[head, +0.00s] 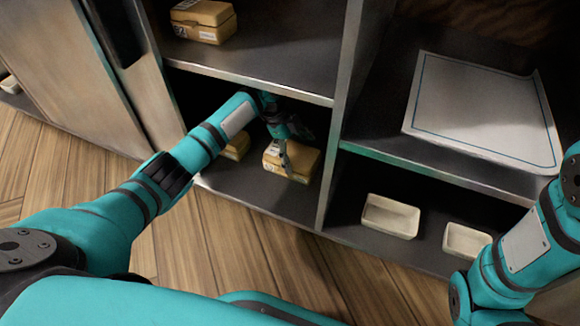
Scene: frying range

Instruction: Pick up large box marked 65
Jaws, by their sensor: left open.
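A yellow-brown box (306,164) with a pale label lies on the bottom shelf of the left bay. Its marking is too small to read. My left gripper (286,150) is open and over the left part of this box; I cannot tell whether it touches. Another yellow-brown box (237,147) lies to its left, partly hidden behind my left arm. A third yellow-brown box (203,20) with a label sits on the shelf above; its marking is not clearly legible. My right arm shows at the right edge, but its gripper is out of view.
Two pale open trays, one left (391,215) and one right (466,241), stand in the lower right bay. A white sheet with a blue border (480,110) lies on the shelf above them. A vertical divider (341,115) stands right of the labelled lower box. Wooden floor is clear in front.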

